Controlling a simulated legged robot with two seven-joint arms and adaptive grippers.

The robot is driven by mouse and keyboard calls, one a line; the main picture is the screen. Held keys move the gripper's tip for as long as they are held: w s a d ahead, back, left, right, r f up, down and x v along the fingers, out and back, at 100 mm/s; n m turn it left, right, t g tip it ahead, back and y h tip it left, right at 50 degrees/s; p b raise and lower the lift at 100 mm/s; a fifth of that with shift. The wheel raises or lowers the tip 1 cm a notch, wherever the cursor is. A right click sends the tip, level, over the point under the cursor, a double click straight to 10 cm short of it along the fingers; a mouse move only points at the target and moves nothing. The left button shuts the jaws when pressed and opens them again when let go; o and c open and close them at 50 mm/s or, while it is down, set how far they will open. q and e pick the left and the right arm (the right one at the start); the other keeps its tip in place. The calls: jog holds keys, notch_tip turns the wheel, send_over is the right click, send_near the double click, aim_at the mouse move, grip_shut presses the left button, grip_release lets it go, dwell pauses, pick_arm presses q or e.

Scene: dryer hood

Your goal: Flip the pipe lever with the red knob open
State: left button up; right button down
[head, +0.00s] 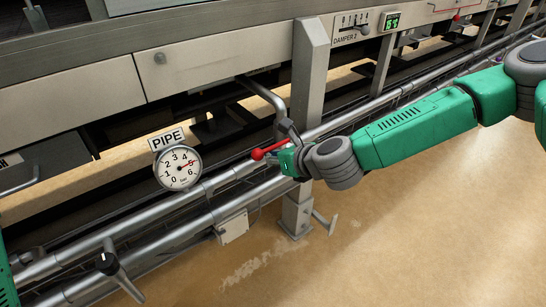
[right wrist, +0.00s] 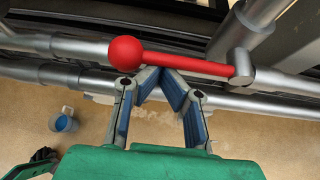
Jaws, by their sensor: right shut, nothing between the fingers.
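The pipe lever is a red bar with a round red knob (head: 257,153). In the head view it lies along the metal pipe, its knob pointing left, with its pivot near the grey post. In the right wrist view the red knob (right wrist: 125,53) is at the left and the bar runs right to a grey metal pivot (right wrist: 240,68). My right gripper (right wrist: 160,72) is shut and empty, its fingertips together at the near side of the bar, close to or touching it. In the head view my right gripper (head: 284,160) is partly hidden by its own wrist. My left gripper is out of view.
A grey post (head: 309,75) stands right behind the lever. A black-topped handle (head: 108,263) sits on the lower-left pipes.

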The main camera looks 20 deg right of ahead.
jog(key=shift+r, duration=0.25)
jog(key=shift+w+r+m, duration=0.1)
jog(key=shift+r+m, duration=0.2)
jog(key=shift+r, duration=0.75)
jog(key=w+d+r+m+y, duration=0.2)
jog(key=d+r+y, duration=0.1)
jog(key=d+r, duration=0.2)
jog(key=shift+d+r+m+g, duration=0.3)
jog(key=shift+d+r+g, duration=0.05)
jog(key=shift+d+g, duration=0.05)
